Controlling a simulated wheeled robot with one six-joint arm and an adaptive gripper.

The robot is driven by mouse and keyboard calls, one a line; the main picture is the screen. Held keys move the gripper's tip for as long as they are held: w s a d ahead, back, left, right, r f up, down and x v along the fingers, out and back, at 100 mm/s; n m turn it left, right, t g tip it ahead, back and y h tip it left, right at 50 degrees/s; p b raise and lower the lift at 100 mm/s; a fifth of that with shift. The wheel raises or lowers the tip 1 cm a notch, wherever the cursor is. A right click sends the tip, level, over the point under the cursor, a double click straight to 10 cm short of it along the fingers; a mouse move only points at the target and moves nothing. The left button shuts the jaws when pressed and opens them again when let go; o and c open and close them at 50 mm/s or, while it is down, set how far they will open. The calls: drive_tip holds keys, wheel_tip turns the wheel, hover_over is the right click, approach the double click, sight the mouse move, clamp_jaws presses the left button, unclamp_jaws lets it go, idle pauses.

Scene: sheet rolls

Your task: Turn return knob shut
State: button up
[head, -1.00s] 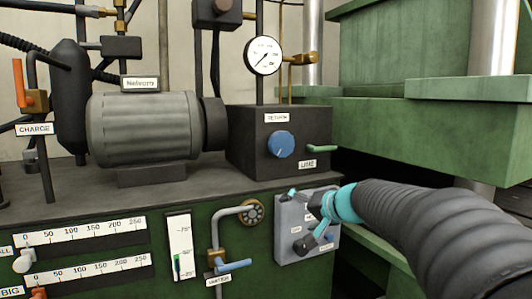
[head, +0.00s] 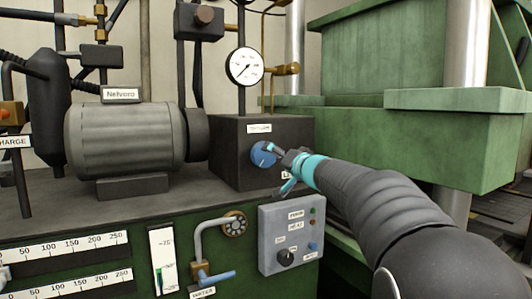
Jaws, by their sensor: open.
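The blue return knob (head: 262,155) sits on the front of a dark block (head: 230,140), under a small white label (head: 259,128) that is too blurred to read now. My gripper (head: 277,167) is in front of the block, at the knob's right side. The fingers are spread and hold nothing. I cannot tell whether the upper finger touches the knob. The lever label beside the knob is mostly hidden behind my gripper.
A pressure gauge (head: 243,67) stands above the block. Below my gripper is a grey control panel (head: 268,250) with a dark knob and small lights. A blue-handled water valve (head: 217,279) is lower left. A grey motor (head: 122,142) stands left, and a green press (head: 420,135) stands right.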

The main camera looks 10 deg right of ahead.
sight(267, 154)
drive_tip(key=p+x, duration=0.1)
drive_tip(key=x, duration=0.6)
drive_tip(key=shift+w+a+p, duration=0.1)
drive_tip(key=shift+w+p, duration=0.2)
drive_tip(key=shift+p, duration=0.1)
drive_tip(key=c, duration=0.9)
